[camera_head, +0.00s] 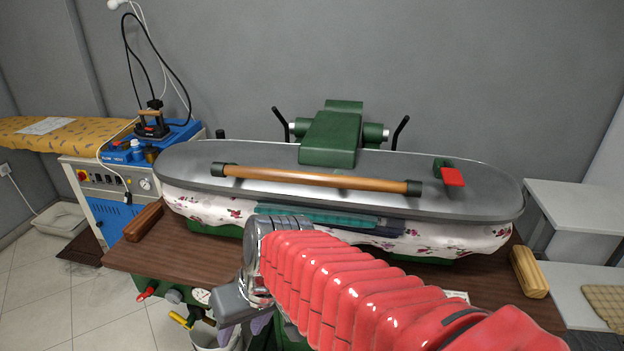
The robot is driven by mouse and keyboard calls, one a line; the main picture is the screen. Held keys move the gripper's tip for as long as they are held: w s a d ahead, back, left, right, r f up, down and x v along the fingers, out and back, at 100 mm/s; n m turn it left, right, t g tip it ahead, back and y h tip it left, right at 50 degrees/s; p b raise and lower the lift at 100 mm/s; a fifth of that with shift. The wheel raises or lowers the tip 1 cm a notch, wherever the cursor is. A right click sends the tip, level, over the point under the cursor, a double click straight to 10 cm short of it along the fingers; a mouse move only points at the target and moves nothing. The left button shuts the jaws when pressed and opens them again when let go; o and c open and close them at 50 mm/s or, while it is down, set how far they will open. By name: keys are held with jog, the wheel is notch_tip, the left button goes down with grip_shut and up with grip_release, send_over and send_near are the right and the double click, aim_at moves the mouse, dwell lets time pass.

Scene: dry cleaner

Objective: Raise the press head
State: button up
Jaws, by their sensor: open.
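The press head (400,202) is a long grey metal plate with rounded ends. It lies lowered over the floral padded buck (205,208), with teal and dark cloth (320,219) showing between them. A wooden bar handle (315,178) with dark end mounts runs along the head's front. A green arm housing (332,137) sits at its back. My gripper (226,312), at the end of my red ribbed arm, is below and in front of the head, left of centre, apart from the handle. It is open; its fingertips are partly hidden.
A red tab (452,177) stands on the head's right. Wooden brushes lie on the brown table (150,257) at left (144,221) and right (529,271). A steam unit with an iron (151,127) stands at left, white shelves (575,205) at right. Space above the head is clear.

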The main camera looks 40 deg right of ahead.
jog(key=w+d+f+m+t+y, duration=0.1)
jog(key=w+d+f+m+y, duration=0.1)
jog(key=d+m, duration=0.15)
jog(key=m+t+h, duration=0.6)
jog(key=m+t, duration=0.6)
jog(key=m, duration=0.4)
send_near(318, 182)
jog(key=s, duration=0.2)
jog(key=shift+w+r, duration=0.15)
jog(key=shift+r, duration=0.15)
jog(key=shift+w, duration=0.15)
jog(key=shift+w+d+f, duration=0.25)
jog(key=shift+w+f, duration=0.1)
jog(key=shift+w, duration=1.9)
jog(key=shift+w+d+f, duration=0.25)
jog(key=shift+w+f, duration=0.15)
jog(key=shift+w, duration=1.85)
jog(key=shift+w+d+f, duration=0.25)
jog(key=shift+w+f, duration=0.1)
jog(key=shift+w, duration=1.85)
jog(key=shift+c, duration=0.2)
grip_shut()
